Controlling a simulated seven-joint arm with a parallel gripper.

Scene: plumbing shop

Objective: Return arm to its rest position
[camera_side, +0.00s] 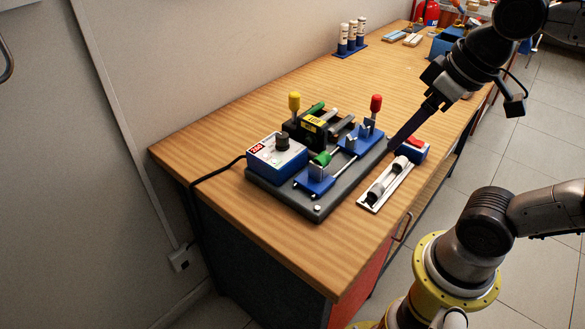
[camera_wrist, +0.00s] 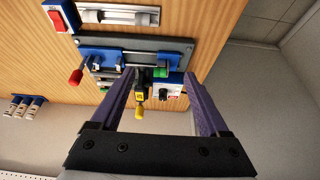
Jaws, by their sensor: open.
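My gripper (camera_side: 393,145) hangs over the right side of the workbench, its purple fingers pointing down and left toward the fixture. In the wrist view my gripper (camera_wrist: 159,75) shows its two fingers spread wide, with no object held. Between and beyond them lies the fixture with its dark grey base plate (camera_side: 318,207). On the plate are a blue-and-white control box (camera_side: 277,158) with a black knob, a black tool with a yellow label (camera_side: 313,122), and blue clamp blocks. A yellow handle (camera_side: 294,101) and a red handle (camera_side: 375,103) stand upright.
A silver tray (camera_side: 371,203) and a blue box with a red switch (camera_side: 414,150) sit right of the fixture. A blue rack (camera_side: 350,49) with white cylinders stands at the back. A blue bin (camera_side: 446,41) is at the far right. The front-left wood is clear.

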